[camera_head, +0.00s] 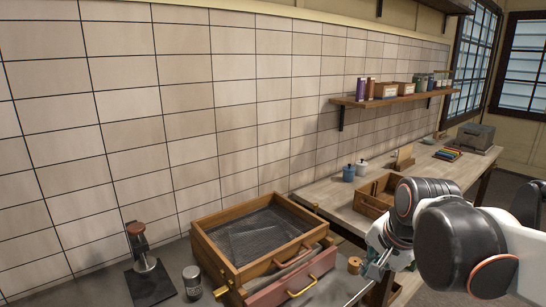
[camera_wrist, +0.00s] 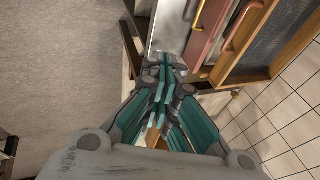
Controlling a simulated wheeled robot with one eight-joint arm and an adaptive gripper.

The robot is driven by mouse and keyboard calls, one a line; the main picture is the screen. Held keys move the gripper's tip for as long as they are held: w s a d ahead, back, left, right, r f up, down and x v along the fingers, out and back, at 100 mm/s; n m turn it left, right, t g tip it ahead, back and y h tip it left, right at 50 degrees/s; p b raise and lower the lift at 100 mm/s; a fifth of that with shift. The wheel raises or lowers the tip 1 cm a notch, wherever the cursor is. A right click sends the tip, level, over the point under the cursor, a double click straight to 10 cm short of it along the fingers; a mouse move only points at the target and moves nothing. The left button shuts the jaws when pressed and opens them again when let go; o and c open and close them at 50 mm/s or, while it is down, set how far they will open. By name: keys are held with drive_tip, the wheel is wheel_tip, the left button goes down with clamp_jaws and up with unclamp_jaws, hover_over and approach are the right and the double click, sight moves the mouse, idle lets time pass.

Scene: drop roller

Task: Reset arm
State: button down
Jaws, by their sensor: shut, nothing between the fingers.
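My arm comes in from the right in the head view. My gripper (camera_head: 374,264) hangs over the front edge of the bench, just right of the wooden tray box (camera_head: 205,243). In the wrist view my gripper (camera_wrist: 164,72) has its teal fingers drawn together with nothing between them. The tray box holds a dark sheet-like surface. A grey roller-like bar lies along its front rim. Below that is a reddish drawer front with a brass handle (camera_head: 301,287). The drawer front and handle also show at the top of the wrist view, apart from the fingers.
A stamp-like press (camera_head: 146,265) and a grey jar (camera_head: 192,281) stand left of the tray box. A small wooden spool (camera_head: 354,265) is close to my gripper. A divided wooden box (camera_head: 372,196) sits behind my arm. A shelf (camera_head: 395,97) crosses the tiled wall.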

drive_tip(key=s+a+f+n+t, duration=0.1)
drive_tip(key=s+f+n+t, duration=0.1)
drive_tip(key=s+n, duration=0.9)
drive_tip(key=shift+s+a+f+b, duration=0.15)
drive_tip(key=shift+s+f+b, duration=0.15)
drive_tip(key=shift+s+f, duration=0.4)
